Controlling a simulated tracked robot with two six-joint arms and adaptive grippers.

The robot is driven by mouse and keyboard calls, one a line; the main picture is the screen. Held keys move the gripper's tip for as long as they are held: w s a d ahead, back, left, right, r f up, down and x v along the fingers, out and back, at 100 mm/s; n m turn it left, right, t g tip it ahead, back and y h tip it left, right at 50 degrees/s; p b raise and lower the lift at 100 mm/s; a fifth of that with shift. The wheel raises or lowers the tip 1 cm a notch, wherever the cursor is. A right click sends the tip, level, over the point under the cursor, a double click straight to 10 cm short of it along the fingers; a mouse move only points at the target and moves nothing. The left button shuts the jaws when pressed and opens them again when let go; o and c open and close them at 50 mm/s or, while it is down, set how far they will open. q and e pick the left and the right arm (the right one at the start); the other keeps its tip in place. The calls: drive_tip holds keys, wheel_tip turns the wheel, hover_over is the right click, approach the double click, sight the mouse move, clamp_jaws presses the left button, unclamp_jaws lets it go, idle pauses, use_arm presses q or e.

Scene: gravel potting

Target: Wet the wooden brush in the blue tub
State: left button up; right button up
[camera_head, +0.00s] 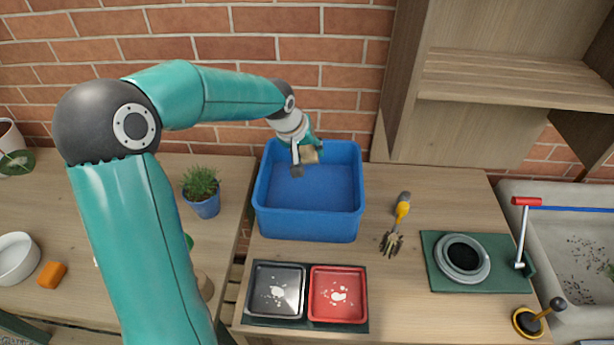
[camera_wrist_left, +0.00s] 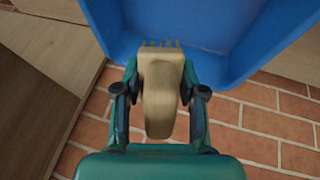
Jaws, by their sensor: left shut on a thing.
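The blue tub (camera_head: 308,225) stands on the wooden bench against the brick wall; its inside looks plain blue, and I cannot tell whether there is water in it. My left gripper (camera_head: 303,158) is at the back of the tub, over its rear part. It is shut on the wooden brush (camera_head: 310,155). In the left wrist view the pale brush handle (camera_wrist_left: 160,95) sits between the two fingers of the gripper (camera_wrist_left: 160,92), with its bristles towards the blue tub (camera_wrist_left: 215,40). Whether the bristles touch the tub is unclear. My right gripper is not in view.
A hand fork (camera_head: 398,222) with a yellow band lies right of the tub. A grey tray (camera_head: 276,312) and a red tray (camera_head: 338,318) sit in front. A green mat (camera_head: 440,283) with grey rings, a plunger (camera_head: 535,318) and a sink are at right. A potted plant (camera_head: 203,205) stands left.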

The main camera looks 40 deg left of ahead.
use_arm(q)
drive_tip(key=shift+r+p, duration=1.3)
drive_tip(key=shift+r, duration=0.8)
drive_tip(key=shift+f, duration=0.1)
